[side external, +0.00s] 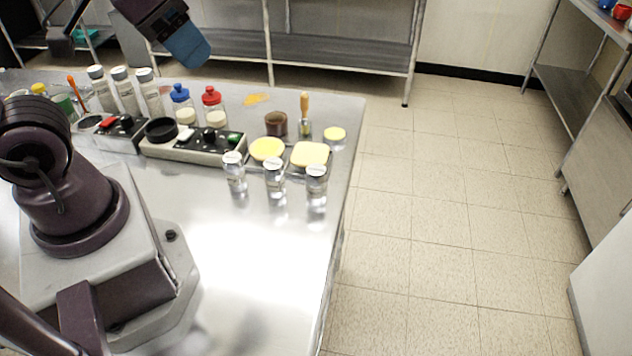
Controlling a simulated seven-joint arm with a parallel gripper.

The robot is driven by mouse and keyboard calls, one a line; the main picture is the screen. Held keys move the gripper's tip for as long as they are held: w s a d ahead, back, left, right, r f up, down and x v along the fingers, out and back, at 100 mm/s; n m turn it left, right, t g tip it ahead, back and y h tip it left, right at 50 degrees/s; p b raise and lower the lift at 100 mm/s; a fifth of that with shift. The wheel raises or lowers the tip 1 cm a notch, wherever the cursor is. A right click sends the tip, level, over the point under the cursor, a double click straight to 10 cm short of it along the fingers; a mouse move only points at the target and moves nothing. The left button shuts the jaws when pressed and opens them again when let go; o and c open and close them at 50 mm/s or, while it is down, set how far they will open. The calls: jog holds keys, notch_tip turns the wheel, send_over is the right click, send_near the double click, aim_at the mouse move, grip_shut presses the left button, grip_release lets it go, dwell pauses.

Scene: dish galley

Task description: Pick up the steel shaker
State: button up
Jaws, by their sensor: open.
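Three small shakers with steel-coloured tops stand in a row near the table's right front: a left one (234,173), a middle one (274,179) and a right one (316,186). They look shiny and partly clear; I cannot tell which one is the steel shaker. Three taller bottles with grey caps (124,92) stand at the back left. My gripper (187,46), with a blue end, is high at the top left, beyond the table's back edge in the picture and well apart from all the shakers. It is open, with nothing seen in it.
Behind the small shakers are yellow round and square pieces (310,154), a brown cup (276,124) and a wooden-handled tool (305,112). The table front (240,255) is clear.

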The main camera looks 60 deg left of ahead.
jog(key=o, duration=0.4)
